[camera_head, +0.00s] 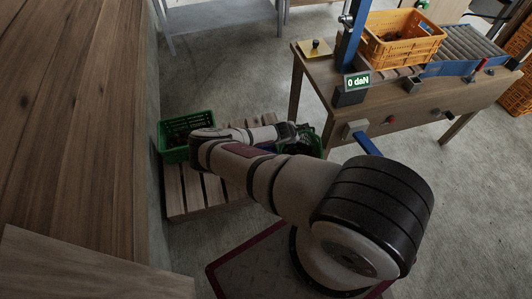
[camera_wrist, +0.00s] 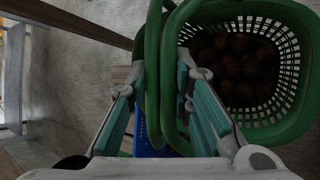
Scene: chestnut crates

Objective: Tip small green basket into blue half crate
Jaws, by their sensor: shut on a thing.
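The small green basket (camera_wrist: 310,75) fills the upper right of the wrist view. Several brown chestnuts lie in it, and its slotted wall faces me. My gripper (camera_wrist: 160,78) is shut on the basket's green handle (camera_wrist: 152,60), with one teal finger on each side. In the head view, my gripper (camera_head: 290,130) is beside the basket (camera_head: 314,140), low over the pallet, and my arm hides part of both. A bit of the blue half crate (camera_wrist: 143,140) shows below the handle in the wrist view. In the head view, only a small blue patch (camera_head: 266,146) shows behind my arm.
A larger green crate (camera_head: 173,154) stands at the left of the wooden pallet (camera_head: 176,200). A wooden table (camera_head: 440,105) at upper right bears an orange crate (camera_head: 435,42) and a display reading 0 daN (camera_head: 357,81). A wooden wall (camera_head: 70,120) borders the left. Concrete floor is open at right.

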